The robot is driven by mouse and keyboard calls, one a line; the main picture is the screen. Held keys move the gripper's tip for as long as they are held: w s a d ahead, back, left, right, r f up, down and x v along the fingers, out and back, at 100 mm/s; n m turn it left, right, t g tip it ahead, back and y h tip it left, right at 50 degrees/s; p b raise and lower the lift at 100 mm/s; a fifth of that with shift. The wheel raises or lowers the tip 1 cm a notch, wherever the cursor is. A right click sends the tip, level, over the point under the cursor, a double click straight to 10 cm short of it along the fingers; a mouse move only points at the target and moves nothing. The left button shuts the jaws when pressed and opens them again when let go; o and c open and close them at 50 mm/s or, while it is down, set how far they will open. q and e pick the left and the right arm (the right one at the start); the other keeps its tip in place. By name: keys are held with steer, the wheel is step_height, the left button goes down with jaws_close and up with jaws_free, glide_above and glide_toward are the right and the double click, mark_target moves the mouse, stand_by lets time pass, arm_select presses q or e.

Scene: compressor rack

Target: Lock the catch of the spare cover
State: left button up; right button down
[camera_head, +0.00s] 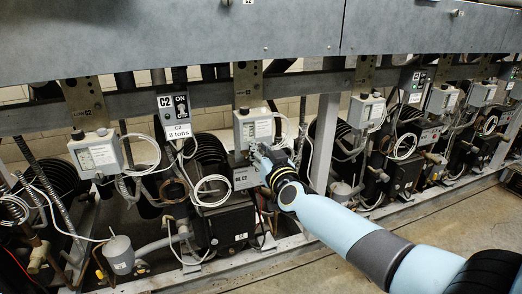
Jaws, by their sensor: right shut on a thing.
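My right gripper (259,155) reaches in from the lower right to the front of the rack. It is just below a grey control box (253,124) with a white label and beside a lower grey box (245,178) marked with small dark lettering. Its fingers are closed on a small part there, which the fingers and wrist mostly hide. I cannot tell whether that part is the catch, or which box has the spare cover. My left gripper is not in view.
A C2 switch plate (173,117) and another grey control box (97,152) are to the left. White cable loops (211,190) hang close to my gripper. A grey beam (205,26) crosses above. Bare floor (440,228) lies in front of the rack at right.

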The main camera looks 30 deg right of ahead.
steer(key=shift+m+b, duration=0.7)
steer(key=shift+m, duration=7.8)
steer(key=c, duration=1.2)
jaws_free()
steer(key=shift+s+a, duration=0.1)
